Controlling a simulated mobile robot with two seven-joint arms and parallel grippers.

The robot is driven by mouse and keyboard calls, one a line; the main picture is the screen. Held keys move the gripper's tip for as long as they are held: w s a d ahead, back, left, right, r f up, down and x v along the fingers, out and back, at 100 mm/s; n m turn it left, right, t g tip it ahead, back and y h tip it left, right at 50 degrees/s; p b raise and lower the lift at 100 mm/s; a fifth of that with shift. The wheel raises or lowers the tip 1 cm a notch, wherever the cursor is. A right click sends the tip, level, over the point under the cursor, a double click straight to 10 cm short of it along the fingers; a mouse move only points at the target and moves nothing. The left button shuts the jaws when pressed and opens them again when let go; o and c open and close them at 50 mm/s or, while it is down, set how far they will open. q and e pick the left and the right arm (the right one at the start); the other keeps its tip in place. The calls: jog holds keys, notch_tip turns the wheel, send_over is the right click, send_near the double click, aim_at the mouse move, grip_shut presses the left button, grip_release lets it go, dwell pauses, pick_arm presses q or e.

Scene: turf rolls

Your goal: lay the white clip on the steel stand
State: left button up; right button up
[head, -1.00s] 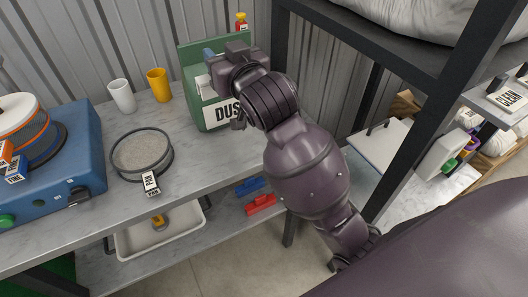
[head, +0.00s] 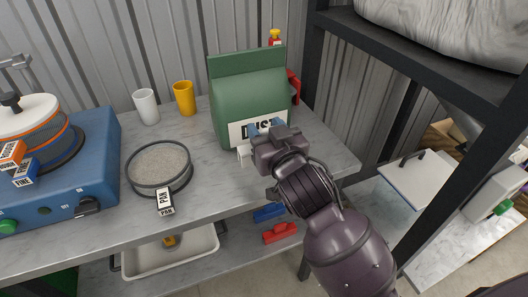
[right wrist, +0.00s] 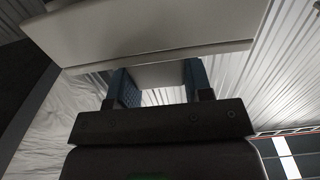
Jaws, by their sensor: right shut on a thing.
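My right gripper (head: 264,128) is in front of the green bag, over the worktop. It is shut on the white clip (head: 243,153), of which only a small white end shows in the head view, left of my gripper. In the right wrist view the clip (right wrist: 150,30) is a long pale bar across the top, with part of it between the blue fingertips (right wrist: 160,80). I cannot pick out the steel stand with certainty in these views. My left gripper is not in view.
The green bag (head: 245,90) stands upright on the grey worktop (head: 220,185). A round pan (head: 159,168) labelled PAN, a white cup (head: 146,107) and a yellow cup (head: 184,98) stand to its left. Blue (head: 269,213) and red (head: 281,233) clips lie on the lower shelf. A dark rack post (head: 425,170) rises at right.

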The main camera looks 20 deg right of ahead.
jog(key=shift+f, duration=0.35)
notch_tip(320, 180, down, 4)
jog(key=shift+f+b, duration=0.1)
jog(key=shift+b, duration=0.7)
jog(key=shift+f, duration=0.55)
jog(key=o, duration=0.9)
